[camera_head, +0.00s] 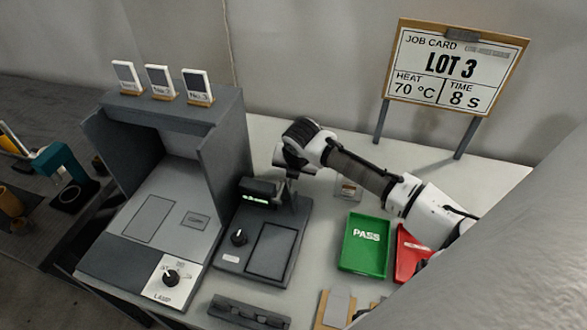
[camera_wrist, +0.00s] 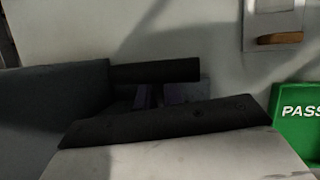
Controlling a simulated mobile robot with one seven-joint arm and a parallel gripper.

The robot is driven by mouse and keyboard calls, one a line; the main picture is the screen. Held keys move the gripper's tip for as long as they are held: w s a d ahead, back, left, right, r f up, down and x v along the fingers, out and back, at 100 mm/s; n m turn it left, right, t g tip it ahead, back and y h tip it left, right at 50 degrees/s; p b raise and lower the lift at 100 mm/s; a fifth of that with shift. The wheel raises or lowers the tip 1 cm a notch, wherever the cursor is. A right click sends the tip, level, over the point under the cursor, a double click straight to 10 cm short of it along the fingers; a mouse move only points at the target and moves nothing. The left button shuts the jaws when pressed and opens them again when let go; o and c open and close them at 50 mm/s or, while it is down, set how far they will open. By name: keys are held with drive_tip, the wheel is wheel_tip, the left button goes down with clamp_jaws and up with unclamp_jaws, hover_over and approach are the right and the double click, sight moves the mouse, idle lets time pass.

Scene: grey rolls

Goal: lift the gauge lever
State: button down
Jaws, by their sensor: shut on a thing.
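The gauge (camera_head: 231,256) is a dark grey unit with a flat square plate, a black knob and a small lit green display (camera_head: 257,199). My gripper (camera_head: 291,181) points down at the back right of the gauge, beside the display. It is shut on the gauge lever, which is mostly hidden by the fingers in the head view. In the wrist view, dark finger parts (camera_wrist: 165,122) close around a small dark piece. I cannot make out the lever's height or tilt.
A grey hooded lamp box (camera_head: 152,215) stands left of the gauge. A green PASS tray (camera_head: 364,258) and a red tray (camera_head: 407,252) lie to the right. A job card (camera_head: 455,65) reading LOT 3 stands behind. A dark rack (camera_head: 248,312) lies in front.

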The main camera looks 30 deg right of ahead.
drive_tip(key=c, duration=1.5)
unclamp_jaws()
drive_tip(key=shift+s+f, duration=0.15)
drive_tip(key=shift+f, duration=0.15)
drive_tip(key=shift+r, duration=0.1)
drive_tip(key=b+v, duration=0.3)
drive_tip(key=v, duration=1)
drive_tip(key=shift+s+a+r, duration=0.1)
drive_tip(key=shift+s+r, duration=0.1)
drive_tip(key=shift+r, duration=0.15)
drive_tip(key=shift+f, duration=0.1)
